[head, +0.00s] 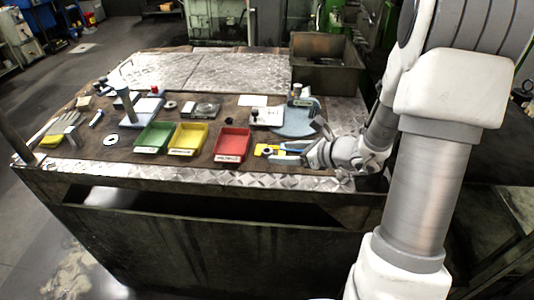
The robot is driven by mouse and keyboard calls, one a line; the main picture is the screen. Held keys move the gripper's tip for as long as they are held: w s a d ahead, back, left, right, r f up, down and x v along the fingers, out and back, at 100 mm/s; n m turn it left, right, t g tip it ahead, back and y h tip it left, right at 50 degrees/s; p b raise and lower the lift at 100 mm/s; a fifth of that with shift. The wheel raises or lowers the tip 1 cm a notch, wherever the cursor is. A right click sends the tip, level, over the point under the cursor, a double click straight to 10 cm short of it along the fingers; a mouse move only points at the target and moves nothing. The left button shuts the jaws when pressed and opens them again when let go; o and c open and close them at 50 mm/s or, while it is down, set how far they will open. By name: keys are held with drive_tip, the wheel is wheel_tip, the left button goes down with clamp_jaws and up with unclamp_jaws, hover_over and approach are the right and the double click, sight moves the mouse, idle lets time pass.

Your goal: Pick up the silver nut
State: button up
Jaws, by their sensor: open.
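My gripper (278,153) reaches in from the right, low over the front of the table, with its jaws open and pointing left. A small grey, ring-like piece (268,150) shows at the fingertips, over a yellow item (260,149); it may be the silver nut, but it is too small to be sure. I cannot tell whether the fingers touch it. A pale flat ring (110,140) lies at the left of the table, and a smaller ring (170,105) lies farther back; either could be a nut or a washer.
Green (153,137), yellow (188,139) and red bins (232,145) stand in a row left of my gripper. A blue-grey round plate (295,120) is behind it. A large metal box (325,77) is at the back right. Gloves (63,124) lie at the left.

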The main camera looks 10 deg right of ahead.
sight(268, 151)
drive_tip(key=shift+x, duration=2.75)
drive_tip(key=shift+d, duration=0.1)
clamp_jaws()
